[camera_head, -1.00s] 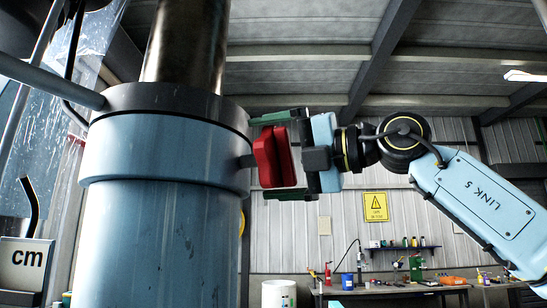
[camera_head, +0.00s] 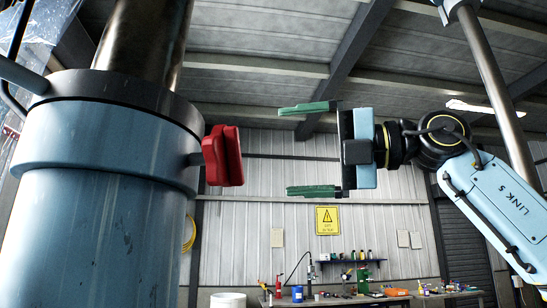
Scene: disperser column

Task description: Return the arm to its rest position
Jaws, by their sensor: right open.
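My right gripper (camera_head: 312,150) shows in the head view, right of the middle, its two green fingers wide apart and pointing left. Nothing is between them. My right arm (camera_head: 490,200), light blue with "LINK 5" on it, comes in from the right. A red handle (camera_head: 223,156) sticks out from the right side of the large light blue column (camera_head: 100,210). A clear gap separates the fingers from the red handle. My left gripper is not in view.
A workbench (camera_head: 340,299) with tools and bottles stands at the back below a small shelf (camera_head: 350,262). A yellow warning sign (camera_head: 327,220) hangs on the wall. A white drum (camera_head: 228,300) stands near the column's foot. A slanted pole (camera_head: 487,65) is at the upper right.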

